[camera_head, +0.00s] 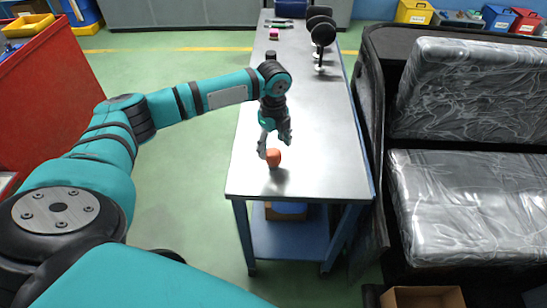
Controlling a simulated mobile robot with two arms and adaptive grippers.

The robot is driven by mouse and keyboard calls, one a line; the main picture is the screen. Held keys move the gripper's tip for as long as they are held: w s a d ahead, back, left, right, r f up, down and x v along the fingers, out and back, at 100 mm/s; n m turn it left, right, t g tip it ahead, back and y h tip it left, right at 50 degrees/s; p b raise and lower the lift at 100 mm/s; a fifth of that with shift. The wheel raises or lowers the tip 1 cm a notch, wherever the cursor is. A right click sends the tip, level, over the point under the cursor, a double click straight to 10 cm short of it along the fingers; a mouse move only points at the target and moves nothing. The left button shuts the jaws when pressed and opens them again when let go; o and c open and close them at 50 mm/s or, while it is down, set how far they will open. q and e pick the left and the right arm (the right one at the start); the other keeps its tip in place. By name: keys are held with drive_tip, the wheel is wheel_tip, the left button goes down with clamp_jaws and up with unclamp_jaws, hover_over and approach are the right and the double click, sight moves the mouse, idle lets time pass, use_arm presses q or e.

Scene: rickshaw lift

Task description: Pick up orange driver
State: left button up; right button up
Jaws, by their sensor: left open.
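A small orange object (274,158), probably the orange driver, is on the metal table (310,180) near its front edge. Its full shape is too small to tell. My left gripper (273,147) is open and points down at the orange object. One finger is just to the left of it and the other is above and to its right. I cannot tell whether the fingers touch it. My right gripper is not in view.
Round black mirrors (323,34) and a pink item (274,30) stand at the table's far end. A seat wrapped in plastic (465,185) is close on the right. A red container (45,100) is at the left. The table's middle is clear.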

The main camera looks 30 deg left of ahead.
sight(274, 153)
use_arm(q)
drive_tip(key=f, duration=0.2)
drive_tip(key=s+d+f+p, duration=0.1)
drive_tip(key=f, duration=0.1)
drive_tip(key=shift+f, duration=0.1)
drive_tip(key=shift+w+f, duration=0.1)
drive_tip(key=shift+f, duration=0.45)
drive_tip(key=c, duration=1.3)
drive_tip(key=shift+c, duration=0.5)
drive_tip(key=shift+r, duration=0.15)
